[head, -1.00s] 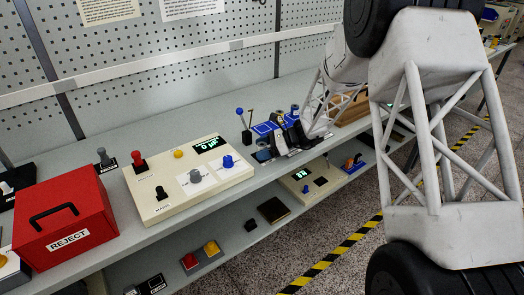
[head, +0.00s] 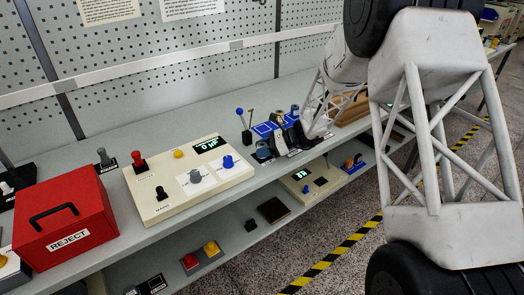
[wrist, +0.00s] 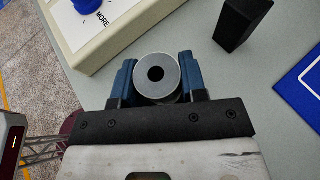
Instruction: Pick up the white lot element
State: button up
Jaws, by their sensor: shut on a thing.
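In the wrist view, a pale grey-white round element (wrist: 157,73) with a dark centre hole sits between the blue fingers of my gripper (wrist: 157,80). The fingers press on it from both sides, and it is seen end-on. Its lower part is hidden by the gripper body. In the head view, my gripper (head: 281,140) is over the bench beside the blue mat (head: 263,129). The element cannot be made out clearly there, and I cannot tell its height above the bench.
A cream control panel (head: 150,205) with a display and knobs stands left of my gripper; its corner shows in the wrist view (wrist: 113,32). A black block (wrist: 243,22) stands close by. A red REJECT box (head: 65,215) is at the far left.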

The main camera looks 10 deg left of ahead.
aim_at(262, 145)
jog(key=shift+r, duration=0.1)
jog(key=shift+r, duration=0.4)
notch_tip(262, 145, up, 3)
jog(key=shift+s+f, duration=0.1)
jog(key=s+d, duration=0.3)
jog(key=s, duration=0.4)
jog(key=s+d+r, duration=0.1)
jog(key=s+d, duration=0.2)
jog(key=s, duration=0.4)
jog(key=shift+s, duration=0.35)
jog(key=shift+r, duration=0.1)
jog(key=shift+w+d, duration=0.1)
jog(key=w+d+m+t, duration=0.4)
jog(key=w+d+t, duration=0.1)
jog(key=w+d, duration=0.1)
jog(key=shift+d+r, duration=0.15)
jog(key=shift+d, duration=0.25)
